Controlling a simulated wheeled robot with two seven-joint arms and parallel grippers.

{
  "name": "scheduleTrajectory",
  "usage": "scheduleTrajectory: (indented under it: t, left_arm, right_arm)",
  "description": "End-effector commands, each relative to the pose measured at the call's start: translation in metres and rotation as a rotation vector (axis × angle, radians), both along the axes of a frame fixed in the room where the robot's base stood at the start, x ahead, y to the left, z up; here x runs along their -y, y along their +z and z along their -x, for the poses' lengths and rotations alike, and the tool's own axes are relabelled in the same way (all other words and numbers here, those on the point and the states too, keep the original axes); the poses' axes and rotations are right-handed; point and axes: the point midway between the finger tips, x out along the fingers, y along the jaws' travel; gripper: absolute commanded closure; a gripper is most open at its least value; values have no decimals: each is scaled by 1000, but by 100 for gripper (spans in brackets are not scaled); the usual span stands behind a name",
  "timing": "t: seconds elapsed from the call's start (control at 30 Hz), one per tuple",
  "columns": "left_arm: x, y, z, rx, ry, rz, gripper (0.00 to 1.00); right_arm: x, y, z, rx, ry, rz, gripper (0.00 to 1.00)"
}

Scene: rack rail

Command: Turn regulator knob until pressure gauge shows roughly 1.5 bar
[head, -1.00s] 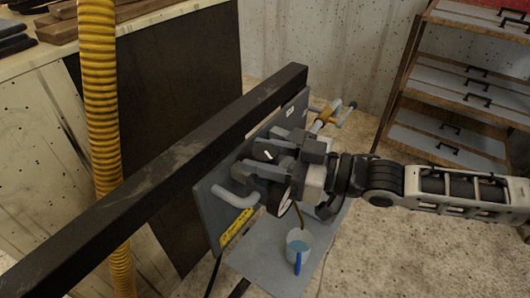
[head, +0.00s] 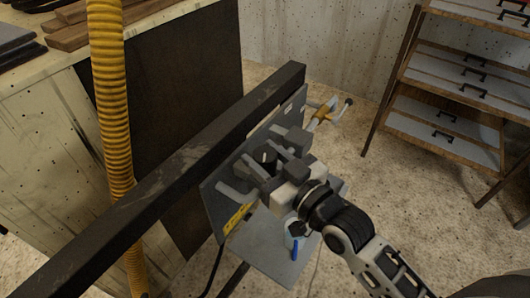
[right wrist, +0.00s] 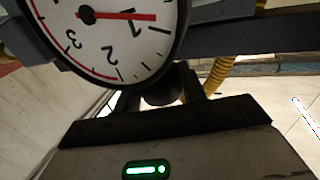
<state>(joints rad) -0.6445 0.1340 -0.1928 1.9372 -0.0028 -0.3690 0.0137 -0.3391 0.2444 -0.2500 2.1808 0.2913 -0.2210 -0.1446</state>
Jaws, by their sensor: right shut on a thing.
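My right gripper (head: 270,164) reaches in from the lower right in the head view and is shut on the dark regulator knob (head: 267,156), which has a white mark. In the right wrist view, a dark round part (right wrist: 162,90) shows between the fingers; it appears to be the knob. The pressure gauge (right wrist: 100,42) fills the top left there, turned over, with a white face, red arc and red needle. The gripper hides the gauge in the head view. My left gripper is not in view.
The grey panel (head: 216,206) with a yellow label hangs on a dark rail (head: 150,205). A yellow hose (head: 112,120) hangs left.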

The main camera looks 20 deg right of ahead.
Motion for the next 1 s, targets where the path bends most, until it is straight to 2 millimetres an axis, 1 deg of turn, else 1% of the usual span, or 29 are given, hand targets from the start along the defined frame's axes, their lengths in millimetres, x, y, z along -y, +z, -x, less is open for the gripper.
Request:
scheduleTrajectory:
  t: [0.1, 0.3, 0.83, 0.87, 0.9, 0.93, 1.0]
  left_arm:
    - [0, -1, 0, -1, 1, 1, 64]
    - [1, -1, 1, -4, -1, 1, 64]
    - [4, -2, 3, -10, -5, 4, 64]
    - [4, -2, 3, -10, -5, 4, 64]
    - [4, -2, 3, -9, -5, 5, 64]
    - [4, -1, 3, -9, -5, 5, 64]
    - [4, -1, 3, -9, -5, 5, 64]
  right_arm:
    - [0, 0, 0, 0, -57, -5, 82]
    - [0, 0, 0, 3, -112, -1, 82]
    - [0, 1, -1, 6, -128, 0, 82]
    - [0, 1, -1, 6, -128, 0, 51]
    - [0, 1, 0, 6, -128, 0, 40]
    - [0, 1, 0, 5, -128, -1, 38]
    - [0, 1, 0, 5, -128, -1, 38]
